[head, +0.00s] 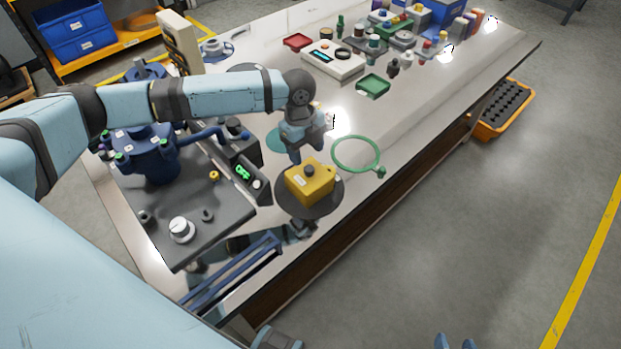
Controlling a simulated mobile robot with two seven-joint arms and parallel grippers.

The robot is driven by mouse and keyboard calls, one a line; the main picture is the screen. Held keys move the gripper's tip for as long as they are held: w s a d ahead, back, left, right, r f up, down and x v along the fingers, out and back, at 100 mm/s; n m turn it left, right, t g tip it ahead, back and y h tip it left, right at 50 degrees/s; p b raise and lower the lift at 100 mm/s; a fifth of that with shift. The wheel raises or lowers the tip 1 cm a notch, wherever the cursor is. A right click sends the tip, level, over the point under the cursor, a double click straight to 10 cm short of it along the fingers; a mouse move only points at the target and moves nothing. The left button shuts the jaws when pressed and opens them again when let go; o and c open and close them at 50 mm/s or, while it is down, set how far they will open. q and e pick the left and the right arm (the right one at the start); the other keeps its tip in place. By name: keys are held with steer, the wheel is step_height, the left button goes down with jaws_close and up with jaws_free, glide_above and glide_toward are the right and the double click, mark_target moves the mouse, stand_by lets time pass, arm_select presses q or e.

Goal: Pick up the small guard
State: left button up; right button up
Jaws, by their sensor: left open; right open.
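I cannot tell for certain which thing is the small guard. A thin green ring (357,153) with a small green knob at its lower right lies on the bench top. A yellow block (309,184) with a dark knob sits on a round dark disc (324,206) near the bench's front edge. My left gripper (295,157) is open, points down just behind the yellow block and is left of the green ring; its fingertips are partly hidden. My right gripper (454,343) is open and empty at the bottom edge, over the floor, away from the bench.
A blue machine (150,160) on a dark base plate (215,222) fills the bench's near left. A white meter box (332,60), a green tray (373,86), a red tray (298,42) and several small parts stand farther back. The bench's right strip is clear.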

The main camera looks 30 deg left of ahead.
mark_target(309, 168)
arm_select(q)
steer(key=shift+s+d+f, duration=0.1)
steer(key=shift+d+f, duration=0.05)
steer(key=shift+f, duration=0.75)
steer(key=shift+s+d+f, duration=0.1)
steer(key=shift+d+f, duration=0.1)
steer(key=shift+f, duration=0.75)
steer(key=shift+d+f, duration=0.15)
steer(key=shift+f, duration=0.75)
steer(key=shift+r, duration=0.1)
jaws_close()
